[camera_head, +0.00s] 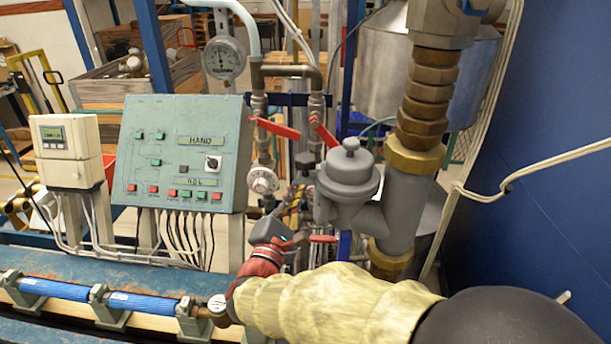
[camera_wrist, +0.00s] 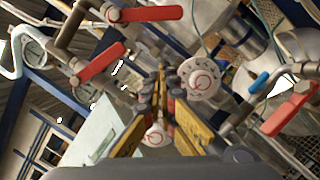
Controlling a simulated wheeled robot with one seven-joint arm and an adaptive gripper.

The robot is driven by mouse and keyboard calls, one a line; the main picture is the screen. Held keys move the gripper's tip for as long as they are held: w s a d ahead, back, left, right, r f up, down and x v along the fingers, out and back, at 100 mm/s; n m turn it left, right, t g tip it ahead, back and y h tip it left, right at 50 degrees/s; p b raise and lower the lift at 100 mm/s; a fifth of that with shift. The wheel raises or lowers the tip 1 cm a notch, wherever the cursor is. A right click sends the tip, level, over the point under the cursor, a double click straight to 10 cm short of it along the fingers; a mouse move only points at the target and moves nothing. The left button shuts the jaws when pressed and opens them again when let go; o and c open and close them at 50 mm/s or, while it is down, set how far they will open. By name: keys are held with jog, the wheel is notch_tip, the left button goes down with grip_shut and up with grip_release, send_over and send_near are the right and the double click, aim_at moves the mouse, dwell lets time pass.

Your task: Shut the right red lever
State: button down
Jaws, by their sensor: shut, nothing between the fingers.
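In the head view, a left red lever (camera_head: 275,128) and a right red lever (camera_head: 322,130) sit on two upright pipes behind the panel. Both slant down to the right. The wrist view shows two red levers at upper left, an upper one (camera_wrist: 145,14) and a lower one (camera_wrist: 97,64); which is the right one is not certain. My gripper (camera_wrist: 160,80) is shut and empty, its yellow fingers meeting at the tips, apart from both levers in that picture. In the head view my arm reaches in from lower right, below the levers; its fingertips are hard to make out.
A grey meter body (camera_head: 350,180) on a thick pipe stands right of the levers. A control panel (camera_head: 180,150) and pressure gauge (camera_head: 224,58) stand left.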

aim_at(328, 139)
jog(key=w+d+r, duration=0.1)
jog(key=w, duration=0.1)
jog(key=w+d+r, duration=0.1)
jog(key=w+d, duration=0.1)
jog(key=w, duration=0.1)
jog(key=w+d+r, duration=0.1)
jog(key=w+d, duration=0.1)
jog(key=w, duration=0.1)
jog(key=shift+w+r, duration=0.15)
jog(key=shift+r, duration=0.25)
